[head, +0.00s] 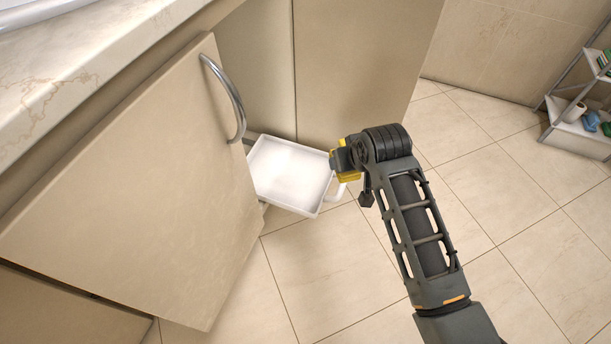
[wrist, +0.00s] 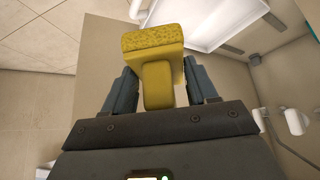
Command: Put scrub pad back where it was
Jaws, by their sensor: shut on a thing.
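The yellow scrub pad (wrist: 153,42) has a rough, speckled head and a smooth yellow grip. My gripper (wrist: 158,85) is shut on its grip, with a dark finger on each side, in the wrist view. In the head view a small part of the yellow scrub pad (head: 347,172) shows at the end of my arm, and the fingers are mostly hidden. The pad is near the right edge of a white tray (head: 316,208) that is pulled out of the open cabinet. I cannot tell the pad's height relative to the tray. The tray also shows in the wrist view (wrist: 222,22).
An open cabinet door (head: 140,190) with a curved metal handle (head: 226,95) stands left of the tray. The marble counter (head: 70,70) overhangs at upper left. A shelf rack (head: 580,128) stands at far right. The tiled floor (head: 530,235) is clear.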

